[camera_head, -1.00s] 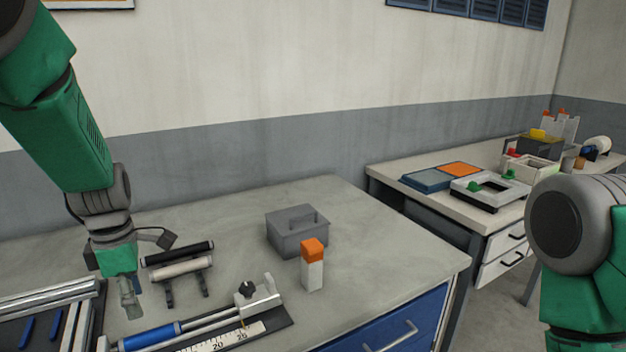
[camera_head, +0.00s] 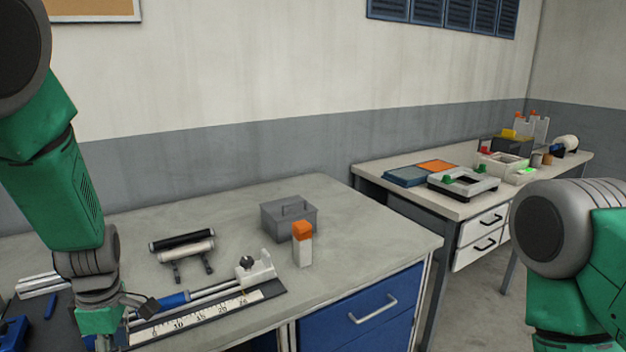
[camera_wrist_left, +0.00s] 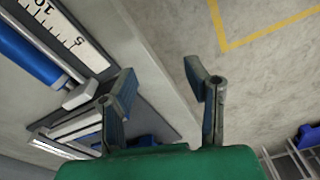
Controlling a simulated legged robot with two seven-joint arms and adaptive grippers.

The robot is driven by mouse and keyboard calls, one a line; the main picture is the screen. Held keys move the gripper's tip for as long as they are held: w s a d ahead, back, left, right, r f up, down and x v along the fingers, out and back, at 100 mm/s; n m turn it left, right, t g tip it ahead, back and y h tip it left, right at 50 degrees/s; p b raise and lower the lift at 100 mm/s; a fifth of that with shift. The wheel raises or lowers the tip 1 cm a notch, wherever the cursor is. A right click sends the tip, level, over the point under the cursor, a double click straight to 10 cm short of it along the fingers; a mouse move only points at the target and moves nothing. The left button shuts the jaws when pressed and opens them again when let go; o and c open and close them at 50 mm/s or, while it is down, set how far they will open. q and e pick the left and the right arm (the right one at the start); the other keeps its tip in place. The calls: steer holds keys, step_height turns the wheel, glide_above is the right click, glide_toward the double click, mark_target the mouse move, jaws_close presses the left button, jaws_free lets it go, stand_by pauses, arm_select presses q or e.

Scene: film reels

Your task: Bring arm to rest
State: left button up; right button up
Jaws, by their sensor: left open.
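My left arm comes down at the left of the head view, with its wrist low over the table's front edge. In the left wrist view my left gripper (camera_wrist_left: 160,95) is open and empty, its two fingers wide apart. Below it lie the table's edge and the bare floor. The measuring device with a blue cylinder and a numbered scale (camera_head: 203,316) lies just right of the gripper in the head view. It also shows at the upper left of the left wrist view (camera_wrist_left: 70,35). My right arm shows at the right edge of the head view; its gripper is out of frame.
A second table (camera_head: 400,172) holds trays and small devices. Yellow floor lines (camera_wrist_left: 262,32) show in the wrist view.

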arm_select(q)
steer(key=s+f+m+y+b, duration=0.1)
steer(key=s+f+m+b, duration=0.1)
steer(key=s+f+m, duration=1.1)
steer(key=s+d+f+m+h, duration=0.1)
steer(key=s+d+f+m, duration=0.2)
steer(key=s, duration=0.3)
steer(key=s+d+f+m+t+h+b, duration=0.1)
steer(key=s+d+f+m, duration=0.2)
steer(key=s+f+m, duration=0.2)
steer(key=shift+s+d+f, duration=0.4)
steer(key=shift+s+f, duration=0.25)
steer(key=shift+s, duration=0.4)
steer(key=shift+a, duration=0.2)
steer(key=shift+w+d, duration=0.1)
steer(key=shift+w, duration=0.05)
steer(key=shift+f, duration=0.1)
steer(key=shift+c, duration=0.6)
